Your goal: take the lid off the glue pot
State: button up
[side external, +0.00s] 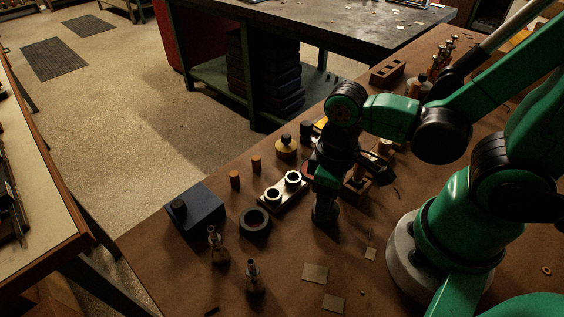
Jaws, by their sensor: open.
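A squat yellow pot (286,153) with a dark knobbed top (286,139) stands upright on the brown bench, left of my wrist. It looks like the glue pot with its lid on, but its small size in the picture leaves this uncertain. My gripper (325,207) points down over the middle of the bench, nearer the camera and to the right of the yellow pot, apart from it. Its jaws are open, though the fingers are dark and hard to make out. My wrist hides part of the bench behind it.
A pale block with two dark rings (283,191) lies just left of my gripper. A dark ring (254,221), a blue box (194,212) and two narrow-necked bottles (252,277) stand farther left. Flat plates (315,273) lie in front. Clutter stands behind my wrist.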

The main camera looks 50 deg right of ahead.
grip_shut()
jog(key=shift+r, duration=0.15)
